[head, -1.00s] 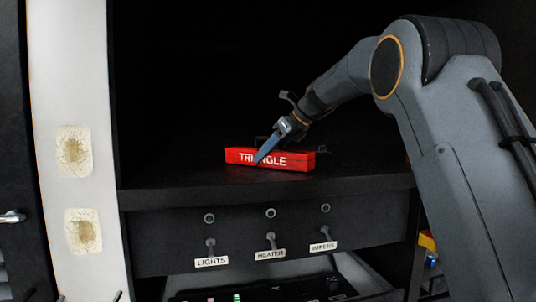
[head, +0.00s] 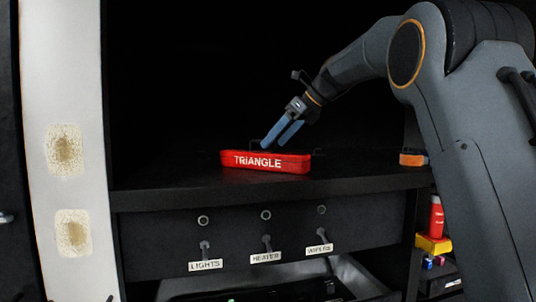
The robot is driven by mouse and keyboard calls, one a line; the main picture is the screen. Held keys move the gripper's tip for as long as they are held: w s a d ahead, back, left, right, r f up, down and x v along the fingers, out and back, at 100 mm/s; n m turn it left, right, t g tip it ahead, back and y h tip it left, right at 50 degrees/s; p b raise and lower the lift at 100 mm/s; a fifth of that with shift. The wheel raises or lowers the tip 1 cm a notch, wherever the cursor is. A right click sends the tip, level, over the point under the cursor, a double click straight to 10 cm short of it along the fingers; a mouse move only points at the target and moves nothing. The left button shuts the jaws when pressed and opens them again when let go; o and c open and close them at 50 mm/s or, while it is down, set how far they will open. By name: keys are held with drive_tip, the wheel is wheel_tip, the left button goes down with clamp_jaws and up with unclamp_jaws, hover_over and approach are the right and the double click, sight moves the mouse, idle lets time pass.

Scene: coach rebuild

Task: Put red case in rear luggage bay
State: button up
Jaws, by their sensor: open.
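The red case (head: 264,162), a long narrow box with "TRIANGLE" in white letters, lies flat on a black shelf (head: 160,187) in the head view. My gripper (head: 273,143) is open, its two blue fingers pointing down and left just above and behind the case's top edge. The fingers look empty. Whether a fingertip touches the case, I cannot tell. The dark space behind the case hides any detail there. I cannot tell whether this shelf is part of a luggage bay.
Below the shelf is a panel with switches labelled LIGHTS (head: 205,265), HEATER (head: 266,257) and WIPERS (head: 319,249). An orange item (head: 413,159) lies at the shelf's right end. Red and yellow items (head: 434,243) stand lower right. A white post (head: 65,110) rises at left.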

drive_tip(key=v, duration=0.4)
drive_tip(key=shift+d+r, duration=0.1)
drive_tip(key=shift+r, duration=0.05)
